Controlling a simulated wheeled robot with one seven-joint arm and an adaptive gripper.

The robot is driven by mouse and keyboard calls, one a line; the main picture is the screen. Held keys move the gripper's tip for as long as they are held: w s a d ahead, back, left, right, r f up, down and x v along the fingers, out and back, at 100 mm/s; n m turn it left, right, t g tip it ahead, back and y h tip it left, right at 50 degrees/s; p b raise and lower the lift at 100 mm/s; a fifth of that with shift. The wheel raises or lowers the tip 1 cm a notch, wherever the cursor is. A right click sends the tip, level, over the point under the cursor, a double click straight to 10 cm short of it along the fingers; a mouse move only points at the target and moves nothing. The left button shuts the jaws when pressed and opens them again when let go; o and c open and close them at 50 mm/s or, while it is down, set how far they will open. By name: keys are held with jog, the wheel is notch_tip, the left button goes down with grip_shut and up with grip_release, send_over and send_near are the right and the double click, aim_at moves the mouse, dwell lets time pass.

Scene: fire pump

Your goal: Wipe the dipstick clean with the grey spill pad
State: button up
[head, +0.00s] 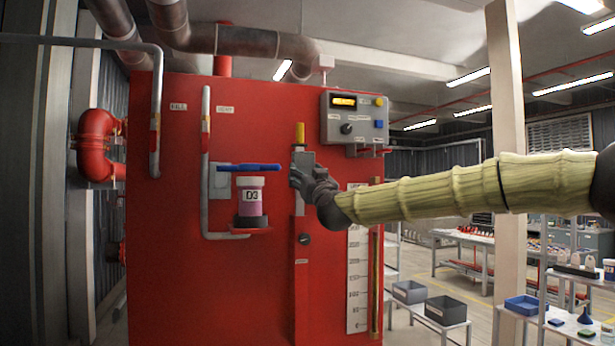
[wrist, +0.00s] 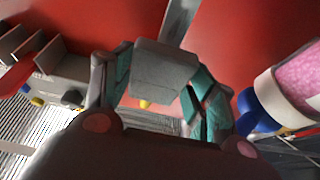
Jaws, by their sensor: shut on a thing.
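The dipstick (head: 299,133) shows its yellow grip upright on the front of the red cabinet, above the grey pad. Its lower part is hidden behind the pad and my gripper. The grey spill pad (head: 304,160) is a small flat block in front of the dipstick's line. My gripper (head: 299,178) is shut on it, reaching in from the right. In the wrist view the pad (wrist: 163,72) sits between the teal-lined fingers (wrist: 162,88), with a small yellow tip showing just below it. I cannot tell whether pad and dipstick touch.
A jar marked D3 (head: 250,200) with pink contents stands on a small red shelf (head: 243,231) left of my gripper, beside a blue bar (head: 248,167). A control box (head: 355,120) is up right. Tables with bins (head: 445,310) stand right.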

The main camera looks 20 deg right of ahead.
jog(key=shift+f+b, duration=3.1)
jog(key=shift+f, duration=0.6)
jog(key=shift+w, duration=0.8)
jog(key=shift+r, duration=0.2)
jog(key=shift+r+p, duration=0.45)
jog(key=shift+r, duration=1.7)
jog(key=shift+r, duration=0.1)
jog(key=shift+r+p, duration=0.4)
jog(key=shift+r, duration=0.95)
jog(key=shift+s+f, duration=0.1)
jog(key=shift+s, duration=0.1)
